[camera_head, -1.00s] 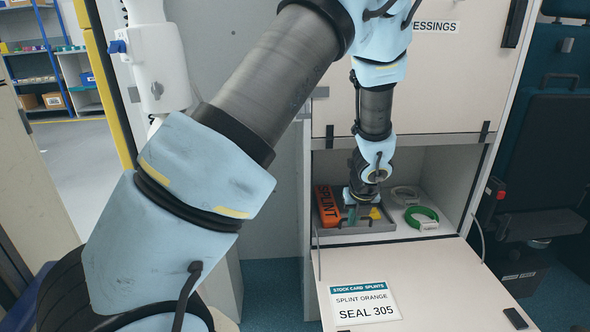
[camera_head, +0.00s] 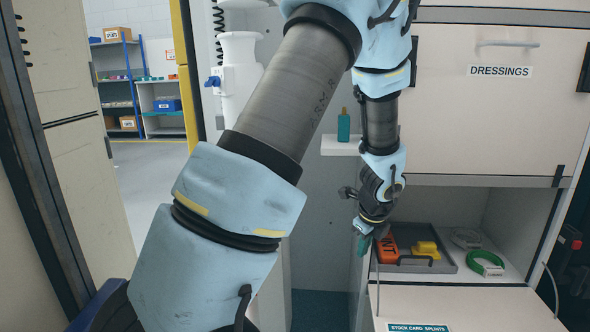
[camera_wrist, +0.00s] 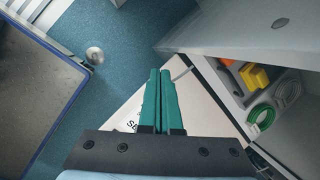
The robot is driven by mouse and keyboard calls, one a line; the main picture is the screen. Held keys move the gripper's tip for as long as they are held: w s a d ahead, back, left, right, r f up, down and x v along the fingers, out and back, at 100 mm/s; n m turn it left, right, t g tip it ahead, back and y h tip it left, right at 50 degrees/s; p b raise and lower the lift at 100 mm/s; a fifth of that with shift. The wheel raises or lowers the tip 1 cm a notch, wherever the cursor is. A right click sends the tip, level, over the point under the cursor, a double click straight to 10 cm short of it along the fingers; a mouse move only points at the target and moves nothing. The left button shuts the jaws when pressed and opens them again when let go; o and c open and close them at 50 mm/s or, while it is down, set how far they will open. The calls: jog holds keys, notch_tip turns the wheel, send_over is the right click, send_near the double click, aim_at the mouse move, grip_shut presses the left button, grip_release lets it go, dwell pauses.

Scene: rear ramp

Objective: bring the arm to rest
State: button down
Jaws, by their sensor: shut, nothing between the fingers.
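My gripper (camera_head: 362,243) hangs at the end of the bent arm, in front of the left side of the open compartment and clear of its contents. In the wrist view its two teal fingers (camera_wrist: 160,88) lie together with nothing between them. The fingers are above the lowered compartment door (camera_wrist: 200,95). The arm crosses the head view and hides part of the wall behind it.
A grey tray (camera_head: 452,265) in the compartment holds an orange splint box (camera_head: 388,248) and a yellow object (camera_head: 427,250). A green coil (camera_head: 486,264) and a pale coil (camera_head: 466,238) lie beside it. A teal bottle (camera_head: 344,126) stands on a small shelf (camera_head: 338,146).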

jog(key=s+a+r+n+g, duration=0.1)
jog(key=s+a+r+n, duration=0.3)
jog(key=a+n, duration=0.45)
jog(key=s+a+r+n, duration=0.3)
jog(key=a+n, duration=0.5)
jog(key=n, duration=0.2)
jog(key=s+a+r+n+g, duration=0.1)
jog(key=s+a+r+n, duration=0.3)
jog(key=a+n, duration=0.45)
notch_tip(320, 180, up, 26)
jog(key=p, duration=2.7)
jog(key=shift+w+d+f, duration=0.15)
jog(key=shift+w+d, duration=0.05)
